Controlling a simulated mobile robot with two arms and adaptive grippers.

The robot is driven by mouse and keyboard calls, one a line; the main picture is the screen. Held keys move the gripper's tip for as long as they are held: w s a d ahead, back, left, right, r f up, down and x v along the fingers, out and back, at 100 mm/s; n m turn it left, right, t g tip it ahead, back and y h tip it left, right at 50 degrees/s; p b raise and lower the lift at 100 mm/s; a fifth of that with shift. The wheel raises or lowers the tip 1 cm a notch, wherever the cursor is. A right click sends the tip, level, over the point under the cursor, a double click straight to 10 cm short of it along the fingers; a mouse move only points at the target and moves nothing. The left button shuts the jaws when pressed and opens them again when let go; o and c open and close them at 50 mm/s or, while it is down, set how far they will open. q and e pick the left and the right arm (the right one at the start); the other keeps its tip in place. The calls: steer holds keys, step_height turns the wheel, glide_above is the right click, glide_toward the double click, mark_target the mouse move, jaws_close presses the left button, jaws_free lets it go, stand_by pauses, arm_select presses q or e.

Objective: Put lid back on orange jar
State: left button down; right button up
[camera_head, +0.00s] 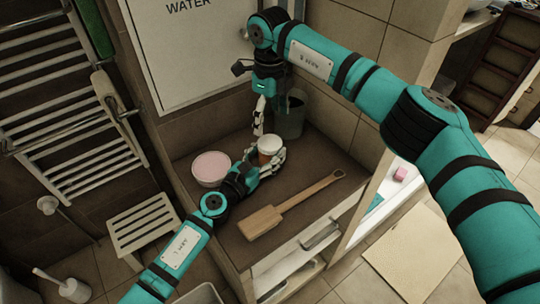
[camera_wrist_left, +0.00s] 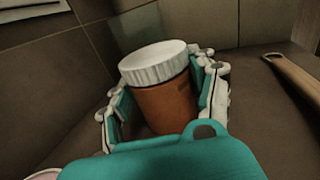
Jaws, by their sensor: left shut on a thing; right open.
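The orange jar (camera_wrist_left: 166,106) stands in the left wrist view with the white ribbed lid (camera_wrist_left: 155,62) on its top. I cannot tell whether the lid is fully seated. In the head view the jar (camera_head: 264,158) and its lid (camera_head: 270,144) stand on the brown counter near the wall. My left gripper (camera_head: 273,162) is shut on the jar's body, with a finger on either side in the left wrist view. My right gripper (camera_head: 264,120) points down just above and behind the lid; it is open and empty, apart from the lid.
A bowl with pink contents (camera_head: 211,167) is left of the jar. A dark grey cup (camera_head: 289,118) stands behind it, near the right gripper. A wooden paddle brush (camera_head: 263,221) lies across the counter's front. The counter (camera_head: 335,160) is clear to the right.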

mark_target(269, 143)
steer(key=shift+f, duration=0.1)
steer(key=shift+f, duration=3.95)
steer(key=shift+c, duration=0.2)
steer(key=c, duration=1.2)
steer(key=m, duration=0.4)
steer(key=shift+s+m, duration=0.15)
steer(key=shift+m, duration=1.05)
steer(key=shift+a, duration=0.1)
steer(key=o, duration=1.1)
steer(key=shift+o, duration=0.9)
